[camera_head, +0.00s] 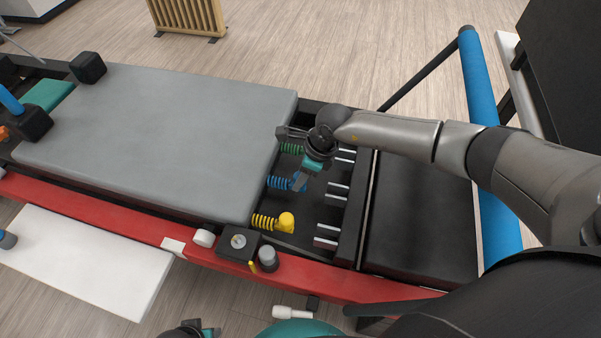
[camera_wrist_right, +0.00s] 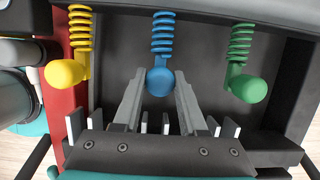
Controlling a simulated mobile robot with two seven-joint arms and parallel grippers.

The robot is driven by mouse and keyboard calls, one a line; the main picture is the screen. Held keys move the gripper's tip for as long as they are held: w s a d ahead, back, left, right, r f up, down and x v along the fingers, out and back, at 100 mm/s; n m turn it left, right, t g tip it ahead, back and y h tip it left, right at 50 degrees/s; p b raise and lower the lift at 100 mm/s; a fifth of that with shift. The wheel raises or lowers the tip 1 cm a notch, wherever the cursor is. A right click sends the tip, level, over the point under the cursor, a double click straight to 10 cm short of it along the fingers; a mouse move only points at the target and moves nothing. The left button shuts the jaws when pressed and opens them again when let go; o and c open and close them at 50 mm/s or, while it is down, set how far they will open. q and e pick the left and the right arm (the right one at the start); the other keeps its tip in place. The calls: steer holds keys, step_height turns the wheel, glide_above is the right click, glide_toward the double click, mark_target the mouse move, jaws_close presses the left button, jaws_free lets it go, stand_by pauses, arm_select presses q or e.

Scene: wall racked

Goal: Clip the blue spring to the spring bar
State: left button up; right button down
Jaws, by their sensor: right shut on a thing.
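The blue spring (camera_head: 277,183) extends from the grey carriage's edge, between the green and yellow springs. In the right wrist view the blue spring (camera_wrist_right: 162,38) ends in a round blue knob. My right gripper (camera_head: 301,183) is shut on this knob, with one finger on each side in the wrist view (camera_wrist_right: 160,80). The spring bar (camera_head: 351,215) is a dark crossbar with pale metal prongs, right of the knob and apart from it. The bar also shows low in the wrist view (camera_wrist_right: 160,155). My left gripper (camera_head: 190,331) shows only partly at the bottom edge.
The yellow spring (camera_head: 265,222) and green spring (camera_head: 290,148) flank the blue one, with knobs free of the bar. The grey carriage (camera_head: 160,135) lies left. A red rail (camera_head: 110,220) runs along the near side, with a dark knob block (camera_head: 238,243) beside it.

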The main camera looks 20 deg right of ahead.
stand_by(0.5)
steer(key=s+d+p, duration=0.2)
steer(key=s+d, duration=0.1)
steer(key=d, duration=0.2)
steer(key=shift+s+d, duration=0.2)
steer(key=shift+s, duration=0.2)
steer(key=shift+c, duration=1.9)
jaws_free()
steer(key=w+a+p+v, duration=0.1)
steer(key=p+v, duration=1)
steer(key=v, duration=1)
steer(key=shift+a+r+p, duration=0.25)
steer(key=shift+r+p, duration=0.1)
steer(key=shift+r, duration=0.35)
